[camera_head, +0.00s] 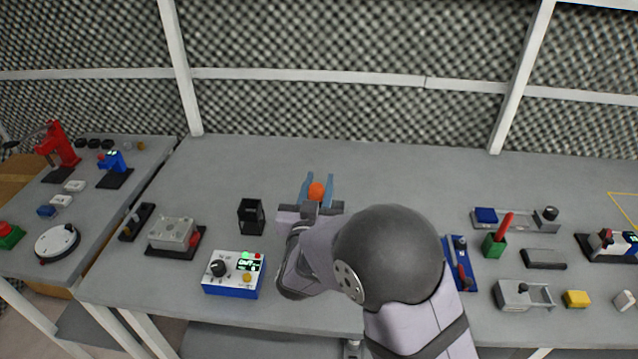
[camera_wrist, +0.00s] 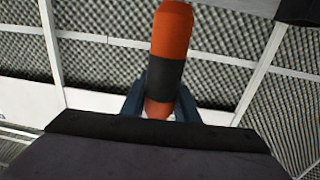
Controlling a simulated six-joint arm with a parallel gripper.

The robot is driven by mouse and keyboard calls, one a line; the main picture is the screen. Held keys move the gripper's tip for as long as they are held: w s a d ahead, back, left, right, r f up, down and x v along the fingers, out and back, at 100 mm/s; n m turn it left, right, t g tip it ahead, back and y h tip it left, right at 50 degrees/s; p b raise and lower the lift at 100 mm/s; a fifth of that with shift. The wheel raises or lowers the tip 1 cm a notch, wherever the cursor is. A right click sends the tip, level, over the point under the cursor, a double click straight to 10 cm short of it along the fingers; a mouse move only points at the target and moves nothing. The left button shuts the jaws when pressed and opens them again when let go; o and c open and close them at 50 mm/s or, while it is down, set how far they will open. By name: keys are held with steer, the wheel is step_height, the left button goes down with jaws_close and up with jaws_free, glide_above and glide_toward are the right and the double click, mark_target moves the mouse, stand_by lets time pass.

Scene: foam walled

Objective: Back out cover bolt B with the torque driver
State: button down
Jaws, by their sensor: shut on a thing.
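My gripper (camera_head: 319,179) is shut on an orange and black torque driver (camera_head: 317,191) above the back middle of the bench. In the wrist view the driver's thick handle (camera_wrist: 171,32), orange with a black band, stands up between the blue-grey fingers (camera_wrist: 160,103). Its bit does not show in either view. A grey box-like housing (camera_head: 172,232) on a black base sits at the left of the bench, well away from my gripper. Bolts on it are too small to tell apart, so I cannot pick out bolt B.
A white and blue control box (camera_head: 233,273) with a lit display and a black open bin (camera_head: 251,217) stand left of my arm. Several fixtures, such as a green block with a red handle (camera_head: 495,243), fill the right. The back middle of the bench is clear.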

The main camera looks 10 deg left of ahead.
stand_by(0.3)
steer(key=shift+r+p, duration=1.95)
steer(key=shift+r, duration=0.85)
